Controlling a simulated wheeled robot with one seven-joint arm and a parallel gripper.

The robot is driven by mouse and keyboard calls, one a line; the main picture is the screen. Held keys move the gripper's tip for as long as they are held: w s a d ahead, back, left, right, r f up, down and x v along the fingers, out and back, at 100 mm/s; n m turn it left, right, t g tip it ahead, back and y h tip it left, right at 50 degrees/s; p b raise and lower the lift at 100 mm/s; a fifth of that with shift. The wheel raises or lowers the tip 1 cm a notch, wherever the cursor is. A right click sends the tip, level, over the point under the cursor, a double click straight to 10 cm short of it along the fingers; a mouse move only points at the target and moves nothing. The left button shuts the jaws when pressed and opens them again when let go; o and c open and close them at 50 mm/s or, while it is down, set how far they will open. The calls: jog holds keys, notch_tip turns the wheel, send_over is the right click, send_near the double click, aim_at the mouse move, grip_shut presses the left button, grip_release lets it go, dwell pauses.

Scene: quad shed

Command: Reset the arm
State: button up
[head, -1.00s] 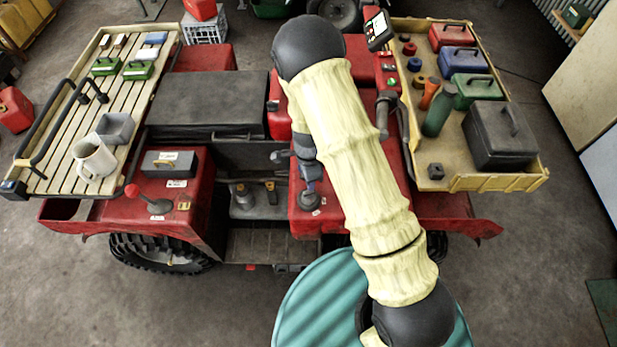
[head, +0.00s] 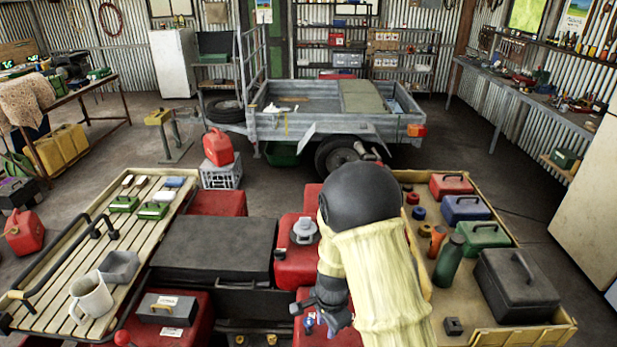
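My arm shows at the lower middle right in the head view, with a cream sleeve and a dark rounded joint. It rises from the bottom edge and covers part of the red quad (head: 208,203).
A slatted rack (head: 75,255) at left carries a white mug (head: 90,298), a grey tray and green boxes. A yellow tray (head: 455,305) at right holds toolboxes and a green bottle (head: 449,260). A trailer (head: 300,105) stands behind.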

jog(key=s+d+r+n+t+b, duration=0.2)
jog(key=s+d+r+n+b, duration=0.2)
jog(key=s+d+r+n, duration=0.6)
notch_tip(320, 180, up, 2)
jog(key=shift+s+d+r+n, duration=0.2)
jog(key=shift+s+d+n, duration=0.1)
jog(key=shift+s+n, duration=0.5)
